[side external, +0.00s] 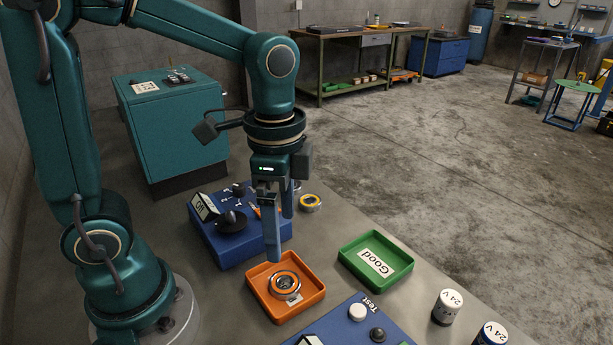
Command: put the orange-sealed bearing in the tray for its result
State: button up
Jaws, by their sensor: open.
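A ring-shaped metal bearing (286,283) with an orange ring lies in the orange tray (255,287), partly over a white label whose words I cannot read. The green tray (379,285) stands to the right, labelled "Good", and is empty. My gripper (280,237) points down just behind the orange tray, above the bearing's level. Its blue fingers are apart with nothing visible between them. A second small ring (311,203) with a yellow-orange face lies on the bench behind the gripper.
A blue box (224,252) with a dial and a dark round part stands left of my gripper. Another blue box (350,325) marked "Test" is at the front.

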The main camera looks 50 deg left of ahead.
jog(key=s+a+r+n+t, duration=0.1)
jog(key=s+r+n+t, duration=0.2)
jog(key=n, duration=0.6)
jog(key=s+t, duration=0.1)
jog(key=t, duration=0.1)
jog(key=shift+s+a+r+t, duration=0.25)
jog(key=shift+s+r+t, duration=0.05)
jog(key=shift+s, duration=0.1)
dwell(0.7)
